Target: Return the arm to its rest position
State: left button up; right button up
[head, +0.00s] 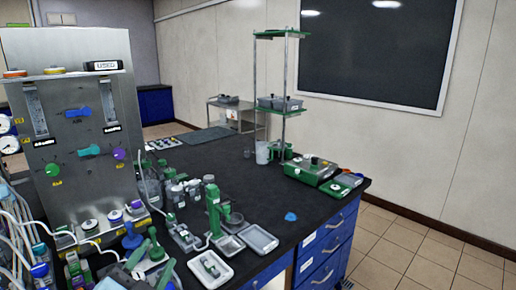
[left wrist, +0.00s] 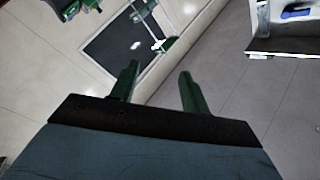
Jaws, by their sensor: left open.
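My left gripper (head: 144,246) shows at the lower left of the head view, low in front of the steel panel unit. Its two green fingers point up and away. In the left wrist view the left gripper (left wrist: 158,72) has its dark green fingers spread wide, with nothing between them. My right gripper is in neither view.
The steel panel unit (head: 85,125) with knobs and tubing stands at the left. The black bench (head: 285,212) carries a green stand (head: 214,212), white trays (head: 259,239) and a green device (head: 311,170). A tall shelf rack (head: 284,112) stands behind. Tiled floor is clear at the right.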

pick_arm(q)
jog(key=s+a+f+n+g+y, duration=0.2)
jog(key=s+f+n+g, duration=0.15)
jog(key=f, duration=0.35)
jog(key=s+a+f+n+g+y, duration=0.25)
jog(key=s+f+g, duration=0.2)
jog(key=f, duration=0.25)
jog(key=s+d+f+n+g+h, duration=0.15)
jog(key=s+f+g, duration=0.25)
jog(key=s, duration=0.4)
jog(key=s+f+n+g, duration=0.2)
jog(key=s+f+g, duration=0.2)
jog(key=s, duration=0.4)
notch_tip(320, 180, down, 24)
jog(key=s+a+f+g+b, duration=0.1)
jog(key=s+a+f+g, duration=0.1)
jog(key=s+f, duration=1.5)
jog(key=shift+s+a+f+m, duration=0.15)
jog(key=shift+a+f+m, duration=0.05)
jog(key=shift+a+m, duration=0.15)
